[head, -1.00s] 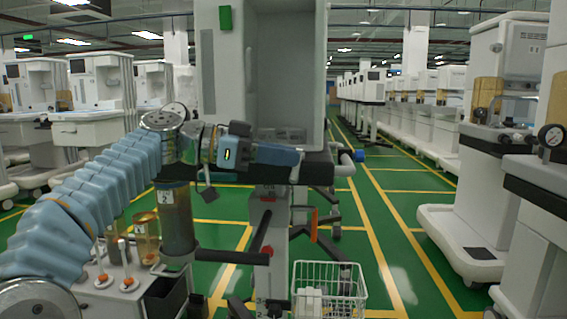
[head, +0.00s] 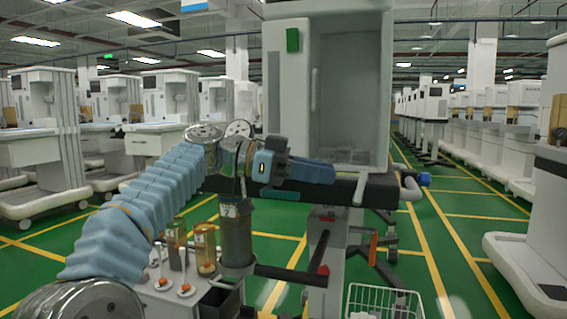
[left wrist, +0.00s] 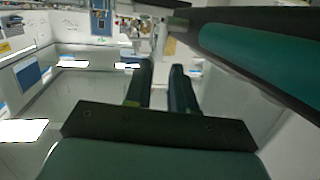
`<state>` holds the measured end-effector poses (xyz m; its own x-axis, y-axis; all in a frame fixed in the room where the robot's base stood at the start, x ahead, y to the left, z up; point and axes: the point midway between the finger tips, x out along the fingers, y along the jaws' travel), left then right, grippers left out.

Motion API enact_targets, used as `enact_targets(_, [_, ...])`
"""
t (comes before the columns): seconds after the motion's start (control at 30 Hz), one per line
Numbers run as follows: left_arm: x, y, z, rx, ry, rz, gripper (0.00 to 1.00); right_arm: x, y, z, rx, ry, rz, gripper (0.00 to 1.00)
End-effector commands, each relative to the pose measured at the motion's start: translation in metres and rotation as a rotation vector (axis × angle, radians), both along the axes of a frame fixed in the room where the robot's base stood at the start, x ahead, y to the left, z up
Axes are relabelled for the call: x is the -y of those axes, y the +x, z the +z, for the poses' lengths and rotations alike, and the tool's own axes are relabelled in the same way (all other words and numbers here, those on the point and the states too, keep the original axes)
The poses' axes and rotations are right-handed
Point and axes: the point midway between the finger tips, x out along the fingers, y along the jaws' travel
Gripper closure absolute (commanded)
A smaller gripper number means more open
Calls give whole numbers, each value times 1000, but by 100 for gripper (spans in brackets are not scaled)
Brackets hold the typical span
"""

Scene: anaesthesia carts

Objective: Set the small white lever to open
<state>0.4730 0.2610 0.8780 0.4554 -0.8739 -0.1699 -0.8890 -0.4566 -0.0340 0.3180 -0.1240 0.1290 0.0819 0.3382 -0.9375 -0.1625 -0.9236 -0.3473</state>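A short white lever-like piece (head: 361,188) hangs at the front of the black shelf edge of the nearest cart (head: 287,95). I cannot tell for sure that it is the task's lever, or how it is set. My left gripper (head: 332,175) lies level in front of that edge, its tips pointing right and a little left of the white piece, apart from it in the picture. In the left wrist view my left gripper's two dark fingers (left wrist: 161,80) stand apart by a narrow gap, with nothing seen between them. My right gripper is out of view.
A white wire basket (head: 383,303) hangs low on the cart. Canisters (head: 237,238) and small white sticks with orange bases (head: 185,290) stand at lower left. A dark and teal bar (left wrist: 265,50) crosses the left wrist view's upper right.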

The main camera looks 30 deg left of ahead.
Motion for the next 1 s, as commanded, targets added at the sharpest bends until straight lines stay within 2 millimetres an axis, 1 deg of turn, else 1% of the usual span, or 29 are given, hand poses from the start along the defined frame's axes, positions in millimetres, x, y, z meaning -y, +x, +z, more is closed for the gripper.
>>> enact_targets(0.03, [-13, -5, 4, -1, 2, 6, 76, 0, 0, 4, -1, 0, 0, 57])
enact_targets(0.2, [-48, -23, 11, 0, 1, 5, 76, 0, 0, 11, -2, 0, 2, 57])
enact_targets(0.3, [-63, -31, 14, -1, -1, 3, 76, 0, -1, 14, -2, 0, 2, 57])
enact_targets(0.4, [-72, -37, 15, -1, 1, 2, 76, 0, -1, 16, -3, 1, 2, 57])
enact_targets(0.57, [-78, -40, 15, 0, 0, 0, 76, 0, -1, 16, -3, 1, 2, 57])
enact_targets(1.0, [-77, -40, 15, 0, 0, 0, 76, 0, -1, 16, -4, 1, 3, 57])
